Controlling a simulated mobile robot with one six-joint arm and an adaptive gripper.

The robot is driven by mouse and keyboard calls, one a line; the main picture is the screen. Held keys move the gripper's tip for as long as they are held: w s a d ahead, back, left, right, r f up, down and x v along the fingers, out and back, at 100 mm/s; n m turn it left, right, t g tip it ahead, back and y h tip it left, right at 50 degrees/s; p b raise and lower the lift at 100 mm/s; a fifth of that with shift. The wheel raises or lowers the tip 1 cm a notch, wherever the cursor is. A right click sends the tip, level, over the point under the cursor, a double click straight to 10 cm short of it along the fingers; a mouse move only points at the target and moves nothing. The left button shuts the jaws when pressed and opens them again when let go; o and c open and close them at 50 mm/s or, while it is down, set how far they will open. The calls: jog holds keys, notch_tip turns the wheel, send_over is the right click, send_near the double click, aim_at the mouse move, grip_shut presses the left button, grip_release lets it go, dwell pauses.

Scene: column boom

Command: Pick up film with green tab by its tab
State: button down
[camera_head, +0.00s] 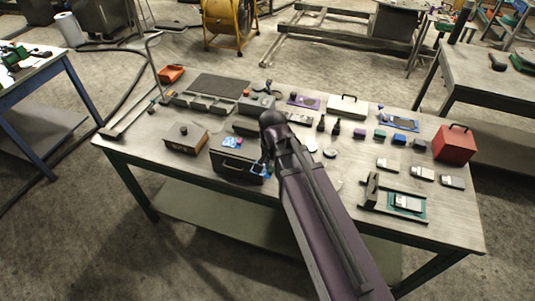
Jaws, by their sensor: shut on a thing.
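My arm reaches in from the bottom right, and my gripper (267,165) is at its far end, low by the right end of a dark box on the table. A small blue-edged film (258,171) with a bit of green beside it shows right at the fingertips. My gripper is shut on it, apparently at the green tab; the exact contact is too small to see. The arm hides part of the table behind it.
The dark box (232,169) has blue and red pieces on top. A brown box (187,138) stands left, a red box (455,144) right. A teal tray (407,205) lies at the front right. Several small blocks and brushes crowd the table (130,150).

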jog(key=shift+s+d+r, duration=0.1)
jog(key=shift+s+d, duration=0.05)
jog(key=shift+s, duration=0.45)
jog(key=shift+s+d, duration=0.15)
jog(key=shift+s, duration=0.45)
